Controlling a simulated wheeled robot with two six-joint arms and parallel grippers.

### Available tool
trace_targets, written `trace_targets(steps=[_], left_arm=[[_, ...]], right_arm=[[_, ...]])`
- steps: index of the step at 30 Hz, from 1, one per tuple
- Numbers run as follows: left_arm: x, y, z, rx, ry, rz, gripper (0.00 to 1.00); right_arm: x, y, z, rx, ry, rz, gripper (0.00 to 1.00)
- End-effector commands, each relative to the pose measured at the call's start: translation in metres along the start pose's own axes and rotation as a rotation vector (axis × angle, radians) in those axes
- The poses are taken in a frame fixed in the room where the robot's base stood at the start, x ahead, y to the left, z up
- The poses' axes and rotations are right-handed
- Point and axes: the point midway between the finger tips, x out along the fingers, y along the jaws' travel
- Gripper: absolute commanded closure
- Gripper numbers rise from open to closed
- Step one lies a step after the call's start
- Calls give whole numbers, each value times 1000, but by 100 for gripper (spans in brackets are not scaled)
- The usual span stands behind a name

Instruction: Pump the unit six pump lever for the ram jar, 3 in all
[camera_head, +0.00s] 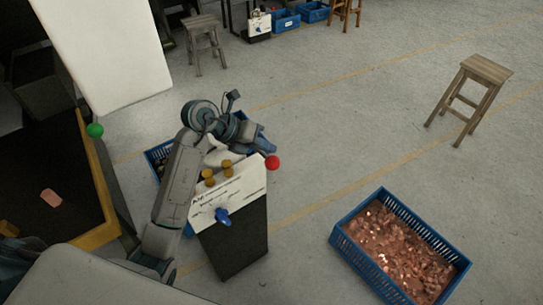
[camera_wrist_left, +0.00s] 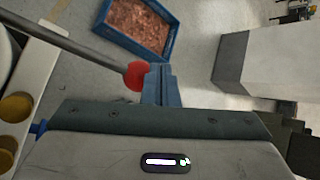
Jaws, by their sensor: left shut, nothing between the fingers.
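The pump unit (camera_head: 235,232) is a dark box with a white top panel, two brass-coloured knobs and a blue handle (camera_head: 222,215). A red ball (camera_head: 272,162) shows at its far right corner. In the left wrist view the red ball (camera_wrist_left: 137,75) sits on the end of a grey rod (camera_wrist_left: 78,42), a lever. My left gripper (camera_head: 266,143) is above and behind the panel, close to the red ball. Its blue fingers (camera_wrist_left: 160,82) are shut and empty, right beside the ball; I cannot tell if they touch it. My right gripper is not in view.
A blue crate of copper pieces (camera_head: 338,238) stands on the floor at right. Another blue crate (camera_head: 156,153) is partly hidden behind my left arm. A green ball (camera_head: 95,130) marks the dark, yellow-edged machine at left. A wooden stool (camera_head: 486,68) stands far right. Floor between is clear.

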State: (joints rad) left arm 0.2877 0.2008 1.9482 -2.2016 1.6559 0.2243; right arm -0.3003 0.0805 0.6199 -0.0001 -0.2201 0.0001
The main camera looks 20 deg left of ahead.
Motion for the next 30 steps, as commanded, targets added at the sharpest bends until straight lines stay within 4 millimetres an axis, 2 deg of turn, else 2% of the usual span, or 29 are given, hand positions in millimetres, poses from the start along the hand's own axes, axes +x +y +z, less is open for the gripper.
trace_targets(steps=[30], left_arm=[[6, 4, -4, 0, 0, 0, 100]], right_arm=[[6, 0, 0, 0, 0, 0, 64]])
